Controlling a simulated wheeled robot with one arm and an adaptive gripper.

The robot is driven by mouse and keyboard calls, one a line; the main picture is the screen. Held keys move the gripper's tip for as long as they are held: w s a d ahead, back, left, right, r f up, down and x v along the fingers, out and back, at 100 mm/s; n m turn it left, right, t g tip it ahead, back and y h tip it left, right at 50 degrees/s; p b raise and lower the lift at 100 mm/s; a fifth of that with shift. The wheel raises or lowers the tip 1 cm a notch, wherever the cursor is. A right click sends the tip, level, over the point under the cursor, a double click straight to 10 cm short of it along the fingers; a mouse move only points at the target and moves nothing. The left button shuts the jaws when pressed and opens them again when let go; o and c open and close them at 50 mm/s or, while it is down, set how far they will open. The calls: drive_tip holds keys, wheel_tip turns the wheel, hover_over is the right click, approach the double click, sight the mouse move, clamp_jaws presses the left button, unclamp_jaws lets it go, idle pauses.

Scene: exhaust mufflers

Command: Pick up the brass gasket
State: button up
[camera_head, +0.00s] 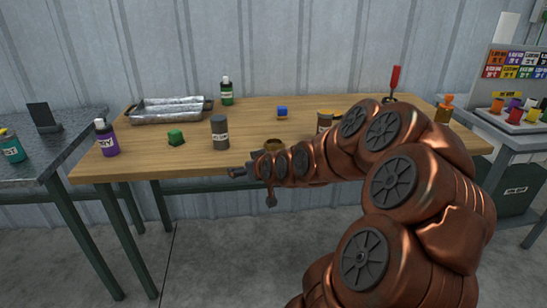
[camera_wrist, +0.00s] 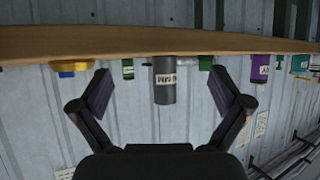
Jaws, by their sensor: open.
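The brass gasket (camera_head: 273,145) is a low gold-brown ring on the wooden table, near its front edge, partly hidden behind my arm. In the wrist view, which is upside down, the gasket (camera_wrist: 76,65) shows as a flat gold disc at the upper left, outside the left finger. My gripper (camera_head: 239,172) is at the front edge of the table, left of the gasket and apart from it. In the wrist view my gripper (camera_wrist: 160,94) is open, with nothing between its fingers; a grey can (camera_wrist: 164,82) stands farther off, in line with the gap.
The grey can (camera_head: 220,132) stands left of the gasket, and a blue cube (camera_head: 281,112) lies behind it. My arm covers the table's right part.

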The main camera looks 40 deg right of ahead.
sight(271, 139)
drive_tip(key=d+m+t+h+b, duration=0.1)
drive_tip(key=d, duration=0.3)
drive_tip(key=s+d+t+h+b, duration=0.1)
drive_tip(key=d+h, duration=0.1)
drive_tip(key=d, duration=0.3)
drive_tip(key=d+m+t+h+b, duration=0.1)
drive_tip(key=d, duration=0.4)
drive_tip(key=shift+s+r+m+h, duration=0.15)
drive_tip(key=shift+s+m+h, duration=0.15)
drive_tip(key=shift+x, duration=0.9)
drive_tip(key=shift+w+a+p+x, duration=0.1)
drive_tip(key=shift+a+p+x, duration=0.05)
drive_tip(key=shift+x, duration=0.8)
drive_tip(key=shift+w+a+p+x, duration=0.1)
drive_tip(key=shift+a+x, duration=0.05)
drive_tip(key=shift+x, duration=0.75)
drive_tip(key=shift+a+p+x, duration=0.15)
drive_tip(key=shift+x, duration=0.8)
drive_tip(key=c, duration=1.2)
